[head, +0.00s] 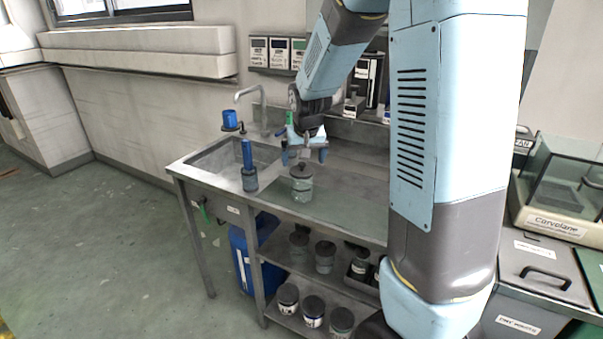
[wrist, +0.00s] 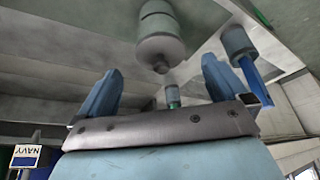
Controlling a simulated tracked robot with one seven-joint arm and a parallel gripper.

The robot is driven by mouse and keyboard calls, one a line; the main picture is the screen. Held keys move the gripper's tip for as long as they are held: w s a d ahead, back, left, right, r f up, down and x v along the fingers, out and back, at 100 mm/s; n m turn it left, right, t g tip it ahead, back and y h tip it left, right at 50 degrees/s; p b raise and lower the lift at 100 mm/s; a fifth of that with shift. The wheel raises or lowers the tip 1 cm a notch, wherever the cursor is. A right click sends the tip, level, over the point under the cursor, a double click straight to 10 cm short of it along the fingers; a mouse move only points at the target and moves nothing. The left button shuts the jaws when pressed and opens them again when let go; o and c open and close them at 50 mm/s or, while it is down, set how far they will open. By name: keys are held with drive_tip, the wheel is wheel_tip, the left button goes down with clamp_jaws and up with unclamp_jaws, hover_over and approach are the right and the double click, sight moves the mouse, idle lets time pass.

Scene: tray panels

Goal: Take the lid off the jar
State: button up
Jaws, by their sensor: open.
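A grey-green jar (head: 301,190) stands upright on the metal worktop to the right of the sink. Its dark lid (head: 301,171) with a small knob is on top. My gripper (head: 304,156) is open and empty, just above the lid with its fingers pointing down. In the wrist view the jar (wrist: 157,16) appears upside down at the top, with the lid (wrist: 160,48) and its knob between my two blue fingers (wrist: 160,72). No contact between fingers and lid shows.
A dark cylinder with a blue upper part (head: 248,170) stands left of the jar near the sink (head: 212,160). A tap (head: 252,95) rises behind. Several pots sit on the shelves below. The worktop right of the jar (head: 350,200) looks clear.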

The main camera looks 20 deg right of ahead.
sight(302, 171)
drive_tip(key=shift+x, duration=2.7)
drive_tip(key=shift+c, duration=0.5)
drive_tip(key=c, duration=0.9)
drive_tip(key=shift+o, duration=0.2)
drive_tip(key=shift+r, duration=0.1)
